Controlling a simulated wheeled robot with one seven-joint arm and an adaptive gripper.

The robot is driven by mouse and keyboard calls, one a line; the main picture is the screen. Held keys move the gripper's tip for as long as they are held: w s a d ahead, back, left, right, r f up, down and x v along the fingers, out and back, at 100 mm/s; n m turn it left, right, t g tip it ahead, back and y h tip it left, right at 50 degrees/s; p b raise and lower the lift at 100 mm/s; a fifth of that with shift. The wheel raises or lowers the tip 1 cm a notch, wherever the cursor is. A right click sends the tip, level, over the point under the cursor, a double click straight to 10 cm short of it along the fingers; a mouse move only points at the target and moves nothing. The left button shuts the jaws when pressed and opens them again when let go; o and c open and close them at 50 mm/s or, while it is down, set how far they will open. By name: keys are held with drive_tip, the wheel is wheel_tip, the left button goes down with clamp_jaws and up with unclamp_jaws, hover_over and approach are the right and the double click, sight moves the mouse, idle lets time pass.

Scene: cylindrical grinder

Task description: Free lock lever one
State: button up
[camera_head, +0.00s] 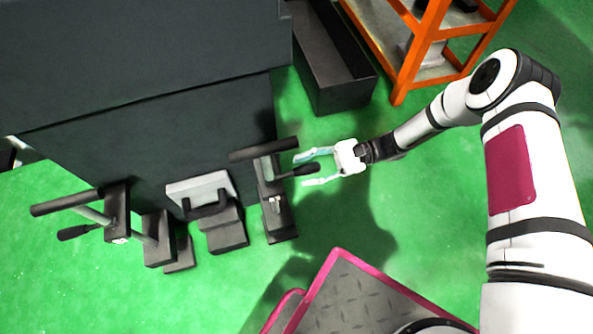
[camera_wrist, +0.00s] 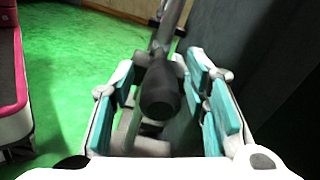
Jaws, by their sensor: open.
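A lock lever with a dark rounded handle (camera_head: 300,170) sticks out to the right from the black clamp block (camera_head: 272,190) at the machine's right end. My gripper (camera_head: 303,170) is open, with one finger on each side of this handle. In the wrist view the handle (camera_wrist: 160,95) points at the camera between the teal finger pads, with gaps on both sides. A second lever with a dark handle (camera_head: 77,232) is on the left clamp block (camera_head: 118,210). The pictures do not tell which lever is number one.
The dark grey machine body (camera_head: 150,130) stands behind the levers and close on the right in the wrist view. A black horizontal bar (camera_head: 262,150) lies just above the near lever. Green floor is free around.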

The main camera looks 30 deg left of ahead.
sight(295, 172)
drive_tip(key=shift+x, duration=1.5)
clamp_jaws()
